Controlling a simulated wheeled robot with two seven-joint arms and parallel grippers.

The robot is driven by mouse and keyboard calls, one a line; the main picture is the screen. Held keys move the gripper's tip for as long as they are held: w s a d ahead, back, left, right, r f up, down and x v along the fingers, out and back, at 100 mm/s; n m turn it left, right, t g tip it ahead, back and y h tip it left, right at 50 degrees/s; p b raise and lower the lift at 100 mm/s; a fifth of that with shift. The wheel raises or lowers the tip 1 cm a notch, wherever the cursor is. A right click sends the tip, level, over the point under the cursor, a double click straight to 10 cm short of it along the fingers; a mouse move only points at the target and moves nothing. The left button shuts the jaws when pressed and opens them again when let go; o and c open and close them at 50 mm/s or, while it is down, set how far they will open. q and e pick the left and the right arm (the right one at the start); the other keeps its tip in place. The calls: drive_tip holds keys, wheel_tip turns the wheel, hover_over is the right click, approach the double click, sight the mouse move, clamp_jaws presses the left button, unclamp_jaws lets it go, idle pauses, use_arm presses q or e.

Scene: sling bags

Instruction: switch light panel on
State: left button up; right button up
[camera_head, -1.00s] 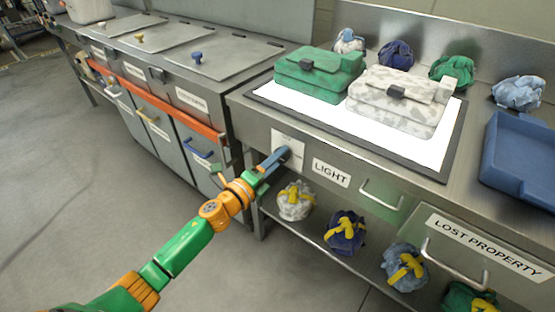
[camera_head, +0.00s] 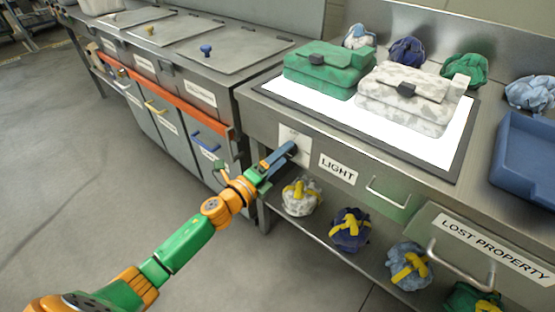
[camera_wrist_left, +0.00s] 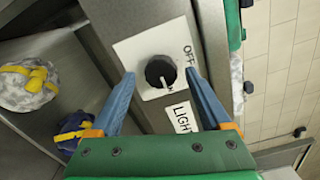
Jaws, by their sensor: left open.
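The light panel (camera_head: 450,150) is a bright white surface in a dark frame on the steel counter. Its control is a dark round knob (camera_wrist_left: 160,70) on a white plate (camera_wrist_left: 128,50) on the counter's front. A light pointer mark shows on the knob, and the word OFF is printed beside it on the plate. A LIGHT label (camera_head: 338,169) is next to the plate. My left gripper (camera_wrist_left: 159,76) is open, with its blue fingers on either side of the knob in the wrist view. I cannot tell whether they touch it. My right gripper is out of view.
A green bag (camera_head: 328,68) and a white mottled bag (camera_head: 405,95) stand on the panel. A blue tray (camera_head: 525,165) is at the right. Wrapped bundles (camera_head: 350,230) lie on the shelf below. Drawer handles (camera_head: 388,197) stick out from the front.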

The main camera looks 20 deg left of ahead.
use_arm(q)
drive_tip(key=v, duration=0.6)
